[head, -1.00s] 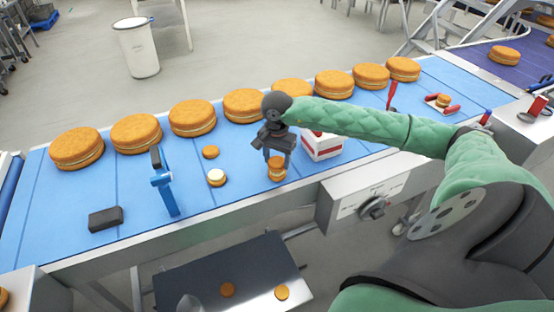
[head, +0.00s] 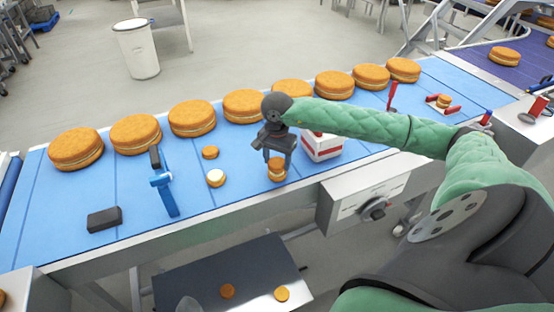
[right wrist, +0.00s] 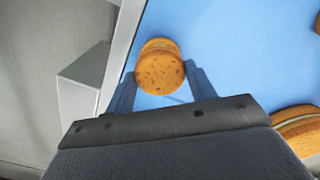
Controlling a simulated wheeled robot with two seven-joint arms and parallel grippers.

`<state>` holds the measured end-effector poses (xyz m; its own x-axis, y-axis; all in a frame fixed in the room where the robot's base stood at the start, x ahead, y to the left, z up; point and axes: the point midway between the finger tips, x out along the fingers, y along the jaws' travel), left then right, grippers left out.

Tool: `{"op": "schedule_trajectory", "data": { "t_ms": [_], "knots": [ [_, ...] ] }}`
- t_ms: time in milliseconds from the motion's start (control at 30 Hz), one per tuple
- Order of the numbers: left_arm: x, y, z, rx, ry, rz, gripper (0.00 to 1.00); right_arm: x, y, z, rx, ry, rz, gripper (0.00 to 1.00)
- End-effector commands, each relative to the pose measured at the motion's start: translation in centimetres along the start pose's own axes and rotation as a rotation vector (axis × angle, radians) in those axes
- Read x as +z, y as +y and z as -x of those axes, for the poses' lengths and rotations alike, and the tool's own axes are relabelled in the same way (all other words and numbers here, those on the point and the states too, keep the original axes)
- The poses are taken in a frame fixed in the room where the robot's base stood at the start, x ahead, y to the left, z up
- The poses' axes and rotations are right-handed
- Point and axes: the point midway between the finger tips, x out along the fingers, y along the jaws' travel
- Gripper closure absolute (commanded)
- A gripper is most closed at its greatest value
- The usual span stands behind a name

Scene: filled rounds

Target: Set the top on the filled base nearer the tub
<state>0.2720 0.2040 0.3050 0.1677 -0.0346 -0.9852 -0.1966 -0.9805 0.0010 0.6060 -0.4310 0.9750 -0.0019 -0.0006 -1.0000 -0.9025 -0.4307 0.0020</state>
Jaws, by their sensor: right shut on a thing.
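My right gripper (head: 278,159) is shut on a small orange-brown top (right wrist: 160,72), one finger on each side of it. The top sits on or just over the filled base (head: 277,177) nearer the tub; I cannot tell whether it is fully resting. In the right wrist view the base's edge shows just beyond the top. The white and red tub (head: 322,147) stands right of the gripper. Another filled base (head: 216,178), with pale cream showing, lies to the left. A loose small round (head: 210,152) lies behind it. My left gripper is not seen.
Several big filled rounds (head: 192,117) line the belt's far side. A blue clamp-like stand (head: 165,190) and a black block (head: 104,218) are on the left. A dark tray (head: 200,275) with two small rounds is below the belt. Blue belt is clear between.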

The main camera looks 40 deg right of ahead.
Motion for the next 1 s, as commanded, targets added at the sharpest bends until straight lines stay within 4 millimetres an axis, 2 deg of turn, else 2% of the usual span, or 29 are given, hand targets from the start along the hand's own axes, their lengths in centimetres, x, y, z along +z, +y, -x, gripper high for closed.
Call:
{"op": "schedule_trajectory", "data": {
  "t_ms": [1000],
  "knots": [
    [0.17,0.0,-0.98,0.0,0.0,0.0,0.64,-0.01,0.0,-1.03,0.0,0.0,0.0,0.55]
  ]
}}
